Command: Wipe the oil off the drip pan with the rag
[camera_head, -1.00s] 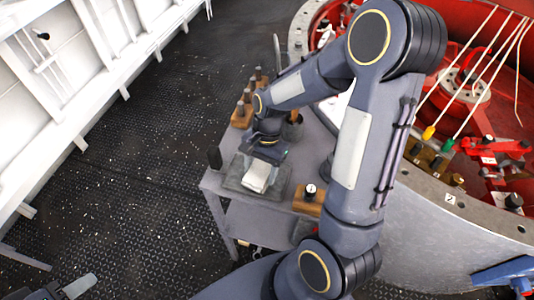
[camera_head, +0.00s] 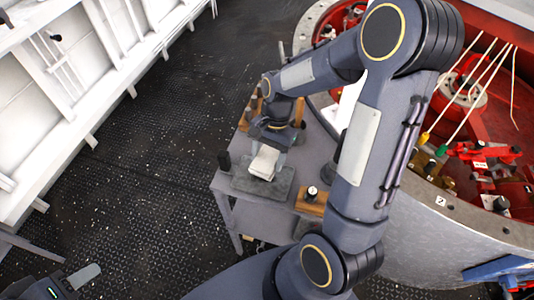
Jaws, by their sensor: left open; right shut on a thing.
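The drip pan (camera_head: 279,188) is a flat grey rectangular tray near the front left of a grey table. My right gripper (camera_head: 268,146) reaches over it from above and is shut on a white rag (camera_head: 264,162). The rag is over the far half of the pan; whether it touches the pan or hangs just above it, I cannot tell. No separate oil patch can be made out on the bare part of the pan. My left gripper (camera_head: 82,277) is open and empty at the lower left, over the floor, with only part of it in frame.
A wooden block with a round white-topped piece (camera_head: 312,198) sits right of the pan. A wooden rack (camera_head: 249,113) is behind. A large red-lined drum (camera_head: 480,235) stands at the right; dark deck lies left.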

